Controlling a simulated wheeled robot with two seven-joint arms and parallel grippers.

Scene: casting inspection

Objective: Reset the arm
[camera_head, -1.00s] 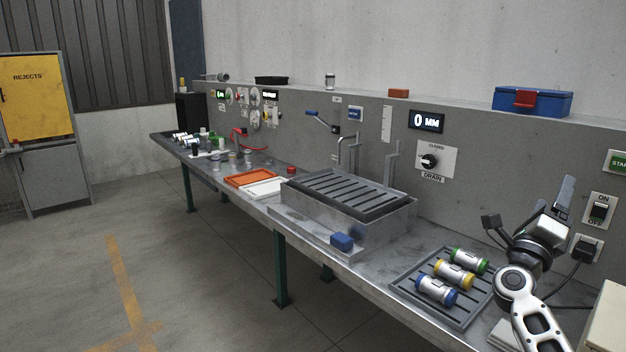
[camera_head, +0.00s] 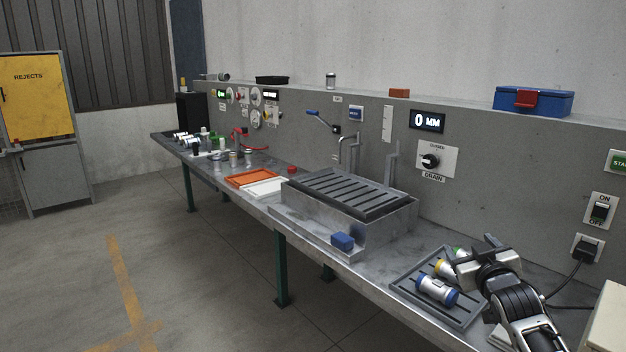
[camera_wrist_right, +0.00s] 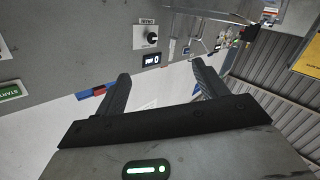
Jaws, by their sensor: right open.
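My right arm comes in from the lower right in the head view. Its gripper (camera_head: 466,262) is above the right part of the slotted grey tray (camera_head: 408,283), partly covering the cylinders there. In the right wrist view the two dark fingers (camera_wrist_right: 160,88) stand wide apart with nothing between them. The blue-capped cylinder (camera_head: 436,289) shows whole on the tray. The yellow-capped cylinder (camera_head: 445,268) and the green-capped cylinder (camera_head: 460,253) are partly hidden behind the gripper. My left gripper is not in view.
A metal basin with a slotted top (camera_head: 350,190) stands left of the tray, with a blue block (camera_head: 342,241) at its front. The wall panel has a drain knob (camera_head: 430,161) and a plugged-in cable (camera_head: 583,252). A blue toolbox (camera_head: 552,102) sits on the ledge.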

